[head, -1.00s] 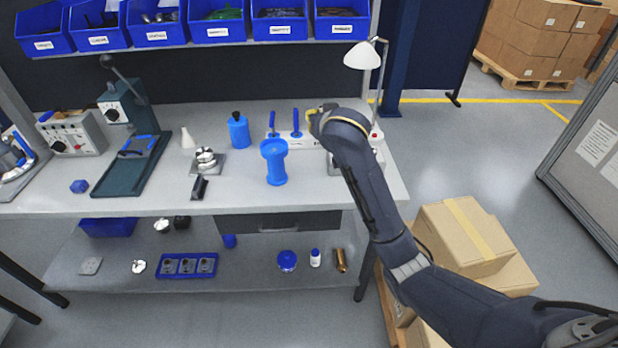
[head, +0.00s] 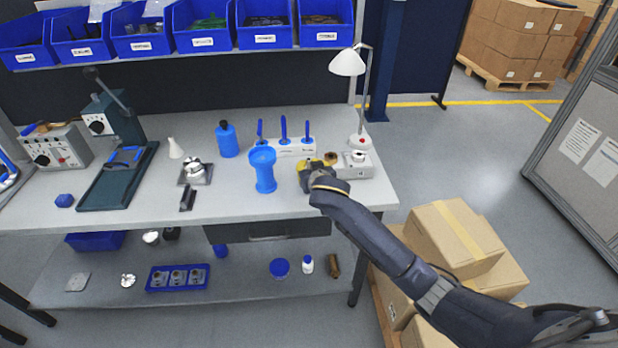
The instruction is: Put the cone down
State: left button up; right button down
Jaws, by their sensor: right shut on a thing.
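A small white cone (head: 175,148) stands upright on the bench, left of the blue bottle, well away from my right gripper. My right gripper (head: 305,166) is low over the right part of the bench, just right of the blue cup-shaped stand (head: 263,170). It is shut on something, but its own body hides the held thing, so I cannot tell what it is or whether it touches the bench. My left gripper is not in view.
Behind the gripper is a white rack with blue-handled tools (head: 283,130). A white device (head: 357,165) and a lamp (head: 347,63) stand to its right. A blue bottle (head: 227,140) and a metal part (head: 195,170) are farther left. The bench's front edge is near.

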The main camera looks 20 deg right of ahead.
jog(key=shift+f, duration=2.05)
jog(key=shift+f, duration=0.15)
jog(key=c, duration=1.5)
grip_release()
jog(key=shift+r, duration=0.2)
jog(key=v, duration=1.2)
